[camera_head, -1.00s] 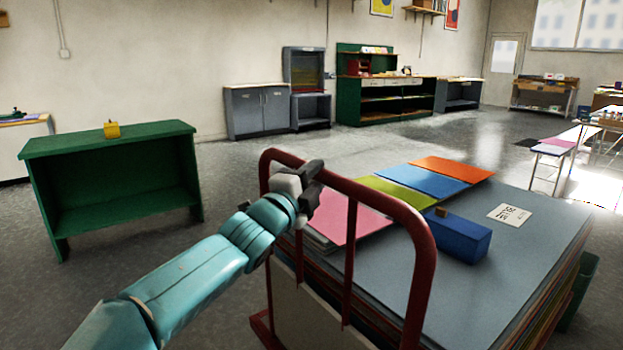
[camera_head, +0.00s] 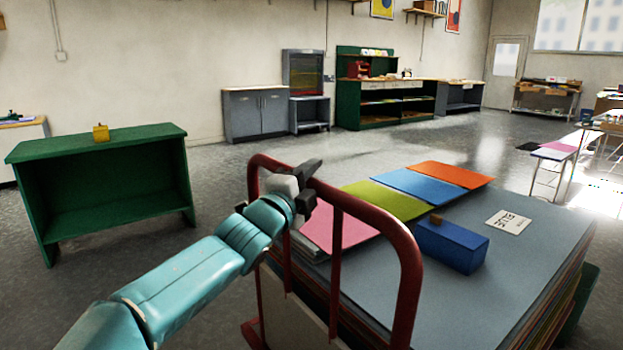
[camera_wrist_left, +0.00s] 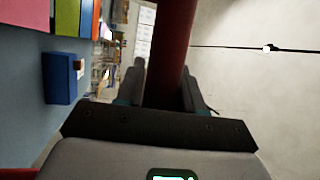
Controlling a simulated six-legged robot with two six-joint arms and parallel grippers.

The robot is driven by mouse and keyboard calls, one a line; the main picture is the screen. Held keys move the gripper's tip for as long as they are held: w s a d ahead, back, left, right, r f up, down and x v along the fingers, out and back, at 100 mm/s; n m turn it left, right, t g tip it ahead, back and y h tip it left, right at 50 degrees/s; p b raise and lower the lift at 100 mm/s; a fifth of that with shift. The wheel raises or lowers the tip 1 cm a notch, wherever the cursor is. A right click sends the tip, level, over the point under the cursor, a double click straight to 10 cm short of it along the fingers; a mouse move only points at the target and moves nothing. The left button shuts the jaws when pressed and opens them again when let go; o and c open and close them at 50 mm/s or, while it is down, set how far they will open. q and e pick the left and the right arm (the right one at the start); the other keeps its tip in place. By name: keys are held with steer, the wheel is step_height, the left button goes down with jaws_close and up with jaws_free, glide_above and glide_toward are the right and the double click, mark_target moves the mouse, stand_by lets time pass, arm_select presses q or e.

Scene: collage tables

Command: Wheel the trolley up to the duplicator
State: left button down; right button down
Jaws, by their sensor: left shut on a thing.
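The trolley has a red tubular handle (camera_head: 402,245) and carries a thick stack of large sheets (camera_head: 540,235). Pink, green, blue and orange sheets and a blue box (camera_head: 452,245) lie on top. My left gripper (camera_head: 308,180) is shut on the handle's top bar near its left bend. In the left wrist view the red bar (camera_wrist_left: 172,50) runs between the two fingers (camera_wrist_left: 160,88). My right gripper is not in view. I cannot tell for sure which of the units along the back wall is the duplicator.
A green open-fronted bench (camera_head: 100,190) with a small yellow object (camera_head: 101,133) stands at left. Grey cabinets (camera_head: 256,113) and a green shelf unit (camera_head: 385,100) line the back wall. A small white table (camera_head: 552,155) stands at right. The floor between is clear.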

arm_select(q)
steer(key=shift+s+d+r, duration=0.2)
steer(key=shift+d, duration=0.15)
steer(key=c, duration=0.8)
jaws_free()
steer(key=shift+s+d, duration=0.1)
steer(key=shift+d, duration=0.05)
steer(key=shift+s+a+f+b, duration=0.25)
steer(key=shift+a+f+b, duration=0.05)
steer(key=shift+a+b, duration=0.1)
steer(key=b+v, duration=0.2)
steer(key=v, duration=1.3)
steer(key=shift+a, duration=0.2)
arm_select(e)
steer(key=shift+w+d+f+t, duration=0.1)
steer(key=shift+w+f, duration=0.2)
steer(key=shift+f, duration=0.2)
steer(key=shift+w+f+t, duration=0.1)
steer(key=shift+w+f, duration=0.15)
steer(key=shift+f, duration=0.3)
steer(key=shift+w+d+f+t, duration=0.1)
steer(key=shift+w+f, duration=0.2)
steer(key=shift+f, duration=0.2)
arm_select(q)
steer(key=shift+s, duration=0.15)
